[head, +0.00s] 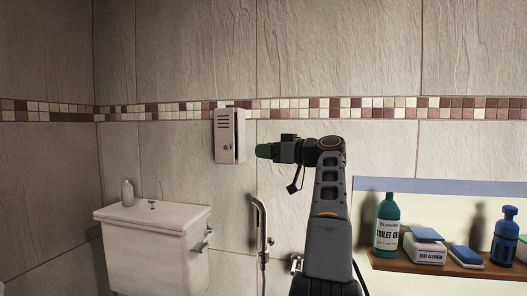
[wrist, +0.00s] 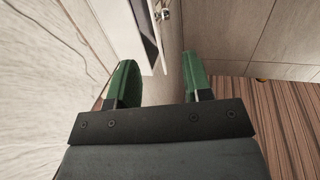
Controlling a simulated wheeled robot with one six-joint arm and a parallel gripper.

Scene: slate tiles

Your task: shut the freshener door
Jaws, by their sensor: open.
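The white freshener box (head: 241,128) is fixed to the tiled wall, left of centre in the head view. Its door (head: 225,132) has vent slots and a small lock. The door looks ajar, with a dark gap along its right side. In the wrist view, the white door (wrist: 159,50) and its lock show at the top, beside a dark opening. My gripper (head: 263,151) is just right of the freshener in the head view, apart from it in the picture. In the wrist view my gripper (wrist: 160,82) has its green fingers apart, with nothing held between them.
A toilet cistern (head: 150,225) with a small bottle (head: 127,193) stands lower left. A hand shower (head: 262,225) hangs below the gripper. A wooden shelf (head: 440,268) at right holds a green bottle (head: 386,225), boxes and a blue dispenser. The wall around the freshener is clear.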

